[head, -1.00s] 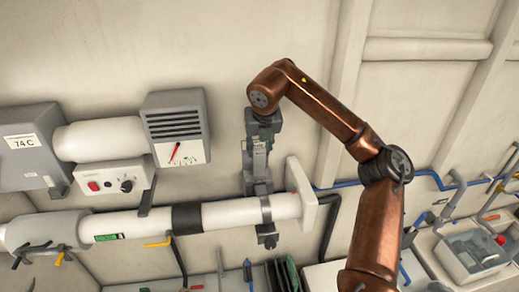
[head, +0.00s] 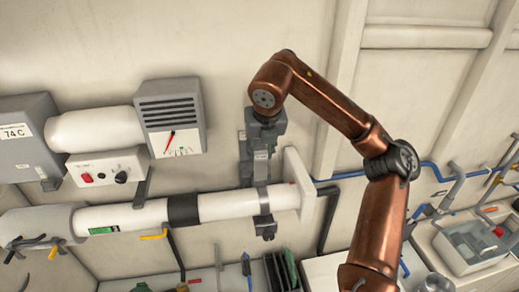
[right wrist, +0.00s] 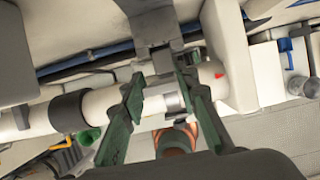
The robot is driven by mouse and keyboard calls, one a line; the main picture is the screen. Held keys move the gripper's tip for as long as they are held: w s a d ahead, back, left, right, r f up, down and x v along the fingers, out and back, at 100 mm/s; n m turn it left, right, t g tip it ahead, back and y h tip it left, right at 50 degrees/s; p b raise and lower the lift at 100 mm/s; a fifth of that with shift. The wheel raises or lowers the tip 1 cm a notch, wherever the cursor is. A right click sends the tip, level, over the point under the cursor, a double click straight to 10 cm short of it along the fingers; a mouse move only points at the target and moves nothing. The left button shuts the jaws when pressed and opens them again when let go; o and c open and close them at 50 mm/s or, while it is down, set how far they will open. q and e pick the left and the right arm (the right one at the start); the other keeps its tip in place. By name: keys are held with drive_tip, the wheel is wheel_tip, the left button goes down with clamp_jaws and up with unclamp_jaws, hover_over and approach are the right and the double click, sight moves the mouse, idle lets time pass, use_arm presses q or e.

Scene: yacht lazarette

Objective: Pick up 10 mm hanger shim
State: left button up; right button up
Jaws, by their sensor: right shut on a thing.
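My right gripper (right wrist: 163,108) is at the pipe hanger, with its green fingers on either side of a small silver-grey piece, the 10 mm hanger shim (right wrist: 173,102), at the white pipe (right wrist: 100,104). The fingers are shut on it; its outline is hard to separate from the hanger band. In the head view my right gripper (head: 262,150) hangs down in front of the wall above the grey hanger band (head: 264,205) around the pipe. The shim cannot be made out there. My left gripper is not in view.
A gauge box (head: 171,113) and a switch box (head: 107,174) are on the wall to the left. A white end flange (head: 303,187) closes the pipe on the right. Blue hoses (head: 432,172) run further right. Tools hang or stand below the pipe.

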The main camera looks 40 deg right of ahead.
drive_tip(key=s+a, duration=0.3)
drive_tip(key=s, duration=0.2)
drive_tip(key=shift+s, duration=0.3)
idle(0.7)
